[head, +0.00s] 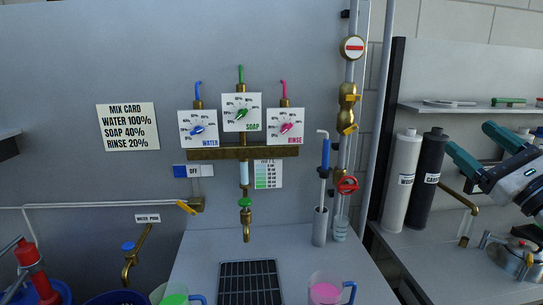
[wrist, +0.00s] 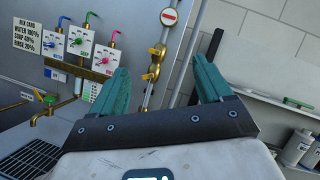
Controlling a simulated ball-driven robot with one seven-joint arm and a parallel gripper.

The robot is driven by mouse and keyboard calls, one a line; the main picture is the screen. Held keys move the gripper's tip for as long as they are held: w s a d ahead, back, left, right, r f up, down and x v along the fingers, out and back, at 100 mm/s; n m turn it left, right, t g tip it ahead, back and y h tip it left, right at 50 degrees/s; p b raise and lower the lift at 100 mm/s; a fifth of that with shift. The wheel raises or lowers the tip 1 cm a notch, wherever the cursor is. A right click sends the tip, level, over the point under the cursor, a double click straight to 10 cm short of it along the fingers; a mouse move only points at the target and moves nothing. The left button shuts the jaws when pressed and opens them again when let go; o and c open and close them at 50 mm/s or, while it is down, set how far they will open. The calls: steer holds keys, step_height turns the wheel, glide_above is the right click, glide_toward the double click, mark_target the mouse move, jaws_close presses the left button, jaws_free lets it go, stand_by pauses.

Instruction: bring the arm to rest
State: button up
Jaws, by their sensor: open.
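My gripper (head: 475,147) is at the right in the head view, with two teal fingers spread apart and nothing between them. In the wrist view my gripper (wrist: 160,88) also shows open and empty, with the wall and brass valves behind it. In the head view it is in front of the right-hand shelf area, to the right of the black cylinder (head: 425,180). The rest of my arm is mostly cut off at the right edge.
A white cylinder (head: 401,180) stands beside the black one. A metal pot (head: 516,252) and a brass spout (head: 462,200) are below my gripper. A shelf (head: 465,108) is behind. Dials, a drain grate (head: 249,283) and a pink-filled jug (head: 325,291) are further left.

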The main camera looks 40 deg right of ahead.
steer(key=w+a+f+n+g+h+b, duration=0.2)
steer(key=f+n+g, duration=0.2)
steer(key=f+n, duration=0.75)
steer(key=w+a+f+n+g+h+b, duration=0.1)
steer(key=a+f+n+g+b, duration=0.2)
steer(key=f+n, duration=0.85)
steer(key=w+a+f+n+g+h+b, duration=0.2)
steer(key=f+n+g, duration=0.3)
steer(key=f+n, duration=0.65)
steer(key=s+a+f+m+g+y+b, duration=0.1)
steer(key=a+f+g+y, duration=0.15)
steer(key=a+f, duration=0.5)
steer(key=s+a+f+m+g+y, duration=0.1)
steer(key=a+f+y, duration=0.3)
steer(key=f, duration=0.6)
steer(key=s+a+f+n+g+y+b, duration=0.1)
steer(key=s+a+f+g+y, duration=0.4)
steer(key=s+a+f, duration=0.5)
steer(key=a, duration=0.2)
steer(key=shift+a+f+y+b, duration=0.15)
steer(key=shift+a+y+b, duration=0.2)
steer(key=shift+a, duration=0.05)
